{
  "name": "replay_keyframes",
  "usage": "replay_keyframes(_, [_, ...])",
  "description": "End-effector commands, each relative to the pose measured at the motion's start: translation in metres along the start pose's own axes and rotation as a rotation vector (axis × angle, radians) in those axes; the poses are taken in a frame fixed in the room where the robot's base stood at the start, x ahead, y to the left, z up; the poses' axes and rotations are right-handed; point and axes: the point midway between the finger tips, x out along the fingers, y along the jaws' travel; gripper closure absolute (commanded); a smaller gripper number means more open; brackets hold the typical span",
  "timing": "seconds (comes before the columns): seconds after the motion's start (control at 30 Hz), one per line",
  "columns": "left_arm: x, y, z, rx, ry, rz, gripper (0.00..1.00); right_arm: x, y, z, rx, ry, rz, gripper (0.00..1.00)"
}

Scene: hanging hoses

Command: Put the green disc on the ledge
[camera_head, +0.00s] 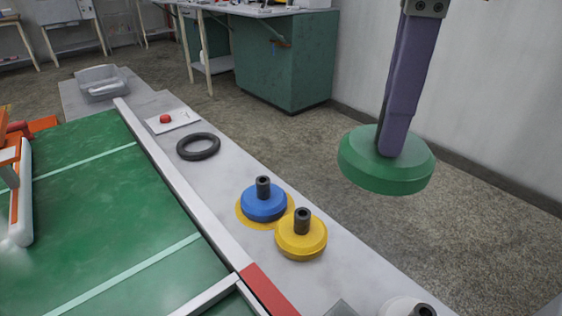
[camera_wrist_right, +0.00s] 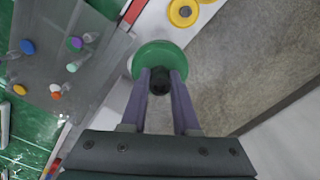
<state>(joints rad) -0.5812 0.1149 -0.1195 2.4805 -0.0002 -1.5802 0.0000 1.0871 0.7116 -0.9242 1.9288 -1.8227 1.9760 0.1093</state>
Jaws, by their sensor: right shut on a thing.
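The green disc (camera_head: 365,173) hangs in the air in the head view, to the right of the grey ledge (camera_head: 225,172) and above the floor. My right gripper (camera_head: 391,150) comes down from above and is shut on it. In the right wrist view, the purple fingers (camera_wrist_right: 160,84) stand either side of the dark knob on the green disc (camera_wrist_right: 158,52). The disc looks roughly level and touches nothing else that I can see. My left gripper is not in view.
On the ledge are a blue disc (camera_head: 263,205) over a yellow round patch, a yellow disc (camera_head: 302,240), a black ring (camera_head: 198,147) and a red button (camera_head: 165,118). A clear bin (camera_head: 100,84) stands at the far end. Bare ledge shows between ring and blue disc.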

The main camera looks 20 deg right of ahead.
Motion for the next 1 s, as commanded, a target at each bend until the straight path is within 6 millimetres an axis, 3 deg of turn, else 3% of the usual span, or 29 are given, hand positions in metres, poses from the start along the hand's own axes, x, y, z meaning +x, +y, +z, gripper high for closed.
replay_keyframes(0.43, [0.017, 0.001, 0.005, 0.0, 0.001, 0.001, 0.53, 0.124, 0.001, -0.001, -0.001, 0.004, 0.004, 1.0])
replay_keyframes(0.53, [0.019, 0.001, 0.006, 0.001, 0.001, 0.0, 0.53, 0.14, 0.001, -0.001, -0.002, 0.003, 0.002, 1.0])
replay_keyframes(0.77, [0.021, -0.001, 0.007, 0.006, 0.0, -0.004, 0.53, 0.158, 0.001, -0.001, -0.002, 0.002, 0.002, 1.0])
replay_keyframes(1.0, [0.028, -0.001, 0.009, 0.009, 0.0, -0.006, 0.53, 0.192, 0.001, -0.001, -0.002, 0.003, 0.001, 1.0])
